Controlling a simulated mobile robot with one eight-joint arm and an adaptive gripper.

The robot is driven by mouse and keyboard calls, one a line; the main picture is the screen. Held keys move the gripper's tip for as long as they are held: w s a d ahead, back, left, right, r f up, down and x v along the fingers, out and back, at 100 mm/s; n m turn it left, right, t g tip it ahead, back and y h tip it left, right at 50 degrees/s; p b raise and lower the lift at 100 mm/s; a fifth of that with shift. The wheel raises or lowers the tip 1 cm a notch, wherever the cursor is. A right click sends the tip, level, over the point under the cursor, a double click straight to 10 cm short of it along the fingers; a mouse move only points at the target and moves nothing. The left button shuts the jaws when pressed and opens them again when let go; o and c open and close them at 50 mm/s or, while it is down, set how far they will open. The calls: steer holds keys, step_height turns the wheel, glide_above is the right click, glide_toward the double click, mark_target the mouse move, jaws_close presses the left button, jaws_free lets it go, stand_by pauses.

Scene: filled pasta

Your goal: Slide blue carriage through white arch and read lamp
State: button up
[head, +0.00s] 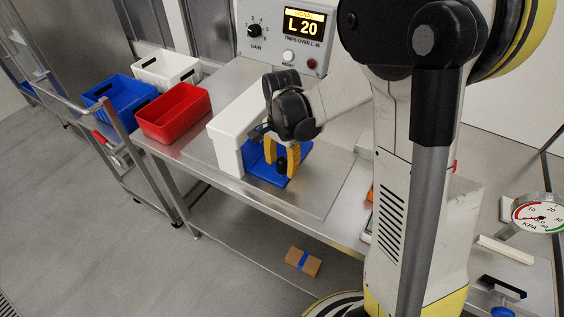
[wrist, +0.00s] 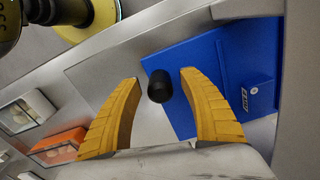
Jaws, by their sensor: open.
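The blue carriage (head: 265,170) is a flat blue plate on the steel table, right beside the white arch (head: 230,117). Whether its left edge reaches under the arch is hard to tell. A black knob (wrist: 159,86) stands up from the plate, which also shows in the wrist view (wrist: 215,62). My gripper (head: 281,167) is over the carriage with its yellow fingers open, one on either side of the knob. In the wrist view a gap shows between the knob and each finger. The signal display (head: 303,22) reads L 20, above the text "TRIPS OVER L 45".
The panel also has a GAIN dial (head: 254,31), a white reset button (head: 289,56) and a small red round part (head: 311,63). Red (head: 173,112), blue (head: 121,98) and white (head: 166,68) bins stand left of the arch. A pressure gauge (head: 540,213) is at far right.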

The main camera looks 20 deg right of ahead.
step_height(320, 180, up, 12)
stand_by(0.4)
